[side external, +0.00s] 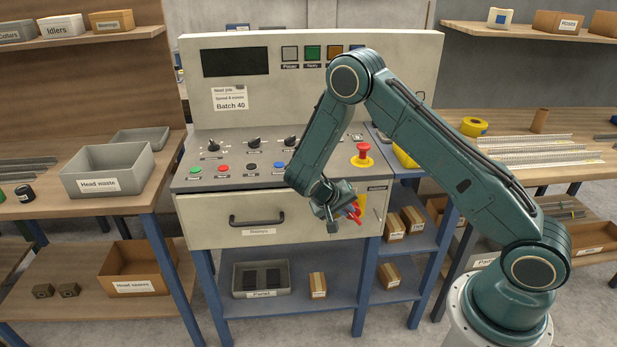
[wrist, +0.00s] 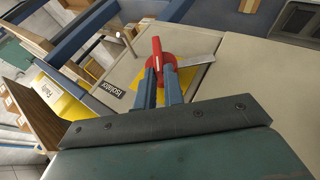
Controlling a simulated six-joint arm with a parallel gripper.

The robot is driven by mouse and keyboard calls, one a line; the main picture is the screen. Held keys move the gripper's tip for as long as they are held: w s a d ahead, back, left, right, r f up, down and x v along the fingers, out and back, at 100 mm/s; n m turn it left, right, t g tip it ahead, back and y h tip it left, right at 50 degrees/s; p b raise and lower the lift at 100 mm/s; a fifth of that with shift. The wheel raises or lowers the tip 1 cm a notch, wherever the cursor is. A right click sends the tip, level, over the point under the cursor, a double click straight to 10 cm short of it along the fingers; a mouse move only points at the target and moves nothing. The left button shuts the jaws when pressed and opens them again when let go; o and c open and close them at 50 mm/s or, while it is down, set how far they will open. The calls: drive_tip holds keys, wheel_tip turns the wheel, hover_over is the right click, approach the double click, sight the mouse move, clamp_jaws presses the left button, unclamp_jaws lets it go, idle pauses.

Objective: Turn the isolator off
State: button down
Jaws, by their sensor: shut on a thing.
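The isolator is a red rotary handle (wrist: 157,52) on a yellow plate (wrist: 124,69), on the front panel of the console. A black label reading "Isolator" (wrist: 115,93) is beside it in the wrist view. In the side view the red handle (side external: 354,212) shows at the panel's right end, partly hidden by my gripper. My gripper (wrist: 161,72) has its two blue-grey fingers shut on the red handle, one finger on each side. In the side view my gripper (side external: 345,211) is in front of the panel. The handle's exact angle is hard to tell.
A drawer handle (side external: 257,219) is left of the isolator. Above, the console top carries knobs, buttons and a red emergency stop (side external: 362,152) on yellow. A metal tab (wrist: 198,60) projects near the handle. Blue shelves (side external: 405,238) with boxes stand at the right.

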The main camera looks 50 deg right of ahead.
drive_tip(key=shift+w+a+f+n+g+h, duration=0.15)
drive_tip(key=shift+a+f+n+g+h, duration=0.15)
drive_tip(key=shift+g+h, duration=0.4)
drive_tip(key=shift+w+a+f+n+g+h, duration=0.1)
drive_tip(key=shift+w+f+n+g+h, duration=0.15)
drive_tip(key=shift+f+g+h, duration=0.45)
drive_tip(key=shift+w+a+f+n+g+h, duration=0.15)
drive_tip(key=shift+n+g+h, duration=0.2)
drive_tip(key=shift+h, duration=0.55)
